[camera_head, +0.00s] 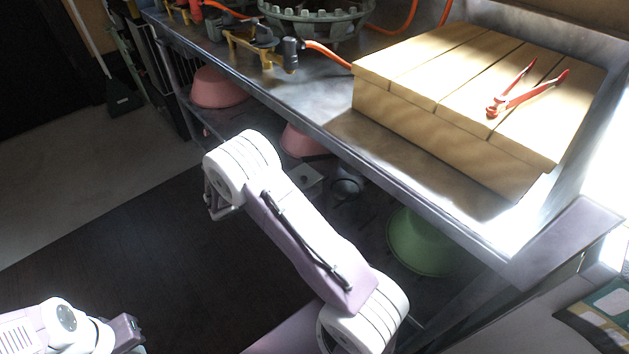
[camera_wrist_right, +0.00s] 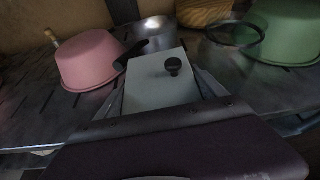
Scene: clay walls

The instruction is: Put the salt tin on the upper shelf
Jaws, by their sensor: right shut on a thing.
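The salt tin looks like a pale box with a black knob on top (camera_wrist_right: 160,84). In the wrist view my right gripper (camera_wrist_right: 163,92) has a finger on each side of it and is shut on it. In the head view a small part of the tin (camera_head: 307,180) shows past my right forearm, over the lower shelf; that gripper is mostly hidden there. I cannot tell whether the tin touches the shelf. The upper level is a grey metal top (camera_head: 365,150). My left gripper (camera_head: 128,332) is at the bottom left, its jaws unclear.
A pink pot (camera_wrist_right: 88,62), a metal pan (camera_wrist_right: 152,33) and a green pot (camera_wrist_right: 285,32) stand around the tin. A slatted cardboard-coloured box (camera_head: 440,140) with red pliers (camera_head: 515,95) fills the top's right; a burner (camera_head: 310,18) and hoses are behind. Bare top lies before the box.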

